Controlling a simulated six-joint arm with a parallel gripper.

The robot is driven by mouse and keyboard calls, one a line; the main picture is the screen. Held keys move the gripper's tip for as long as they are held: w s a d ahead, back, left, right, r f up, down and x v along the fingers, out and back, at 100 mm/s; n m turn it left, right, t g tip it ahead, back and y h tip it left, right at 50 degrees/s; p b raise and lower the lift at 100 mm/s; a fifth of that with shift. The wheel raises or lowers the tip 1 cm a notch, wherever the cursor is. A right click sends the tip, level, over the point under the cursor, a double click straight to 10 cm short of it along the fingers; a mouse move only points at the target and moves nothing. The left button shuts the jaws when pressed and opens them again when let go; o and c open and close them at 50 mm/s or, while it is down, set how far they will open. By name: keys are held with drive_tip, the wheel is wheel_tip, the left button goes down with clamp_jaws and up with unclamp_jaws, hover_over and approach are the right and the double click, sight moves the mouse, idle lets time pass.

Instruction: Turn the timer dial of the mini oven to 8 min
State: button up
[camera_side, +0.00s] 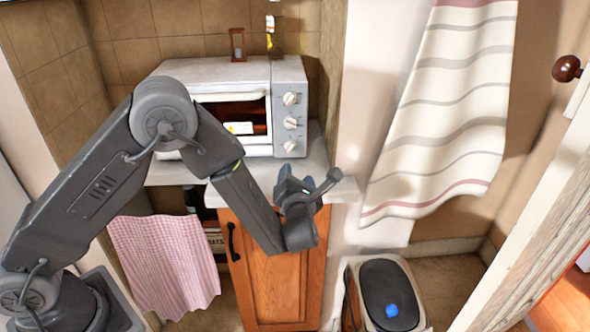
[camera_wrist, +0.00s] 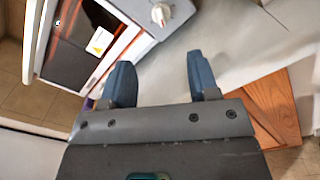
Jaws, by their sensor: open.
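The mini oven (camera_side: 225,80) stands on the counter with a grey control panel at its right side. Three white dials are stacked on the panel: the top one (camera_side: 290,98), the middle one (camera_side: 290,122) and the bottom one (camera_side: 290,145). One dial (camera_wrist: 161,13) shows at the top of the wrist view, beyond the fingertips. The dial markings are too small to read. My gripper (camera_side: 294,180) is in front of the counter edge, below the dials and apart from them. In the wrist view its two blue fingers (camera_wrist: 158,72) are spread with nothing between them.
The counter (camera_side: 325,165) juts out near my gripper, above a wooden cabinet door (camera_side: 275,265). An hourglass (camera_side: 237,44) stands on the oven. A pink cloth (camera_side: 165,262) hangs at left, a striped curtain (camera_side: 440,120) at right. A bin-like box (camera_side: 385,295) stands on the floor.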

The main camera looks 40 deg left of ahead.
sight(292, 147)
drive_tip(key=shift+s+d, duration=0.1)
drive_tip(key=shift+s, duration=0.05)
drive_tip(key=shift+n, duration=0.7)
drive_tip(key=x, duration=1.4)
drive_tip(key=shift+f, duration=0.1)
drive_tip(key=c, duration=0.8)
drive_tip(key=shift+m, duration=0.7)
drive_tip(key=shift+c, duration=0.2)
drive_tip(key=o, duration=0.9)
drive_tip(key=shift+c, duration=0.2)
